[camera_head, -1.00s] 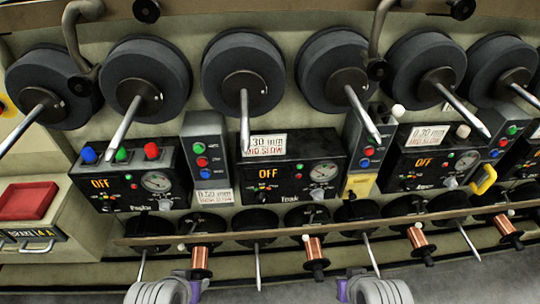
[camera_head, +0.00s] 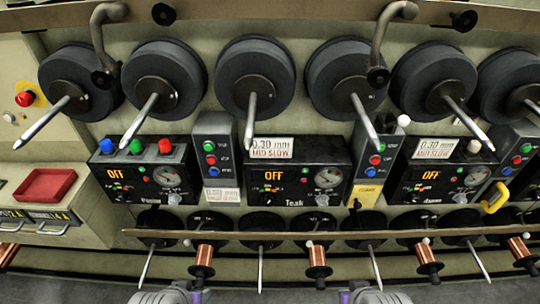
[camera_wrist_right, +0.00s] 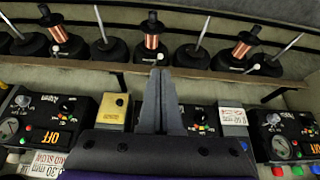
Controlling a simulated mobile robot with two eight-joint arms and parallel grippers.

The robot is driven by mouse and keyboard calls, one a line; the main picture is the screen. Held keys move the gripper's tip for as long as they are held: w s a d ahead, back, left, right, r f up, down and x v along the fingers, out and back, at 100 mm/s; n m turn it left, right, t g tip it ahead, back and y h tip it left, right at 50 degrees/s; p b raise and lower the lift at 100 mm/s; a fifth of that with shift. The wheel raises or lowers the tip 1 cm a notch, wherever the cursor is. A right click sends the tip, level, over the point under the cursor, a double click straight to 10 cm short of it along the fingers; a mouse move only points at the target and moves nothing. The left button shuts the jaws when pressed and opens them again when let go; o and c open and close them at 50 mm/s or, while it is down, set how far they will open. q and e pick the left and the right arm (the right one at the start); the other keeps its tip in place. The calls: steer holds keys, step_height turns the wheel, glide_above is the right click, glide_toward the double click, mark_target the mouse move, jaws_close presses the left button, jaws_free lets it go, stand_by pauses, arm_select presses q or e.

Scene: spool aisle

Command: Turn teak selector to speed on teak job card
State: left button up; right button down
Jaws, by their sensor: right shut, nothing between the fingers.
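The Teak control panel (camera_head: 294,172) is the black box at the middle of the head view; its display reads OFF. A small dark knob, apparently its selector (camera_head: 272,198), sits low on the face; its setting is too small to read. A white card (camera_head: 272,148) above it reads 0.30 mm MID SLOW. In the right wrist view, upside down, my right gripper (camera_wrist_right: 161,78) is shut and empty. Its fingers hide much of the Teak panel; the likely selector knob (camera_wrist_right: 200,116) shows just right of them. My left gripper's fingers are out of view.
Similar panels stand left (camera_head: 141,176) and right (camera_head: 437,178) of Teak. A yellow box (camera_head: 367,195) stands at its right, a 0.50 mm card (camera_head: 222,195) at its left. Spindles project above; a rail (camera_head: 300,236) with copper spools (camera_head: 317,256) runs below.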

mark_target(323, 205)
stand_by(0.4)
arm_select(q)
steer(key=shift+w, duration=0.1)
arm_select(e)
steer(key=c, duration=1.5)
jaws_free()
steer(key=shift+w, duration=0.1)
steer(key=shift+c, duration=0.2)
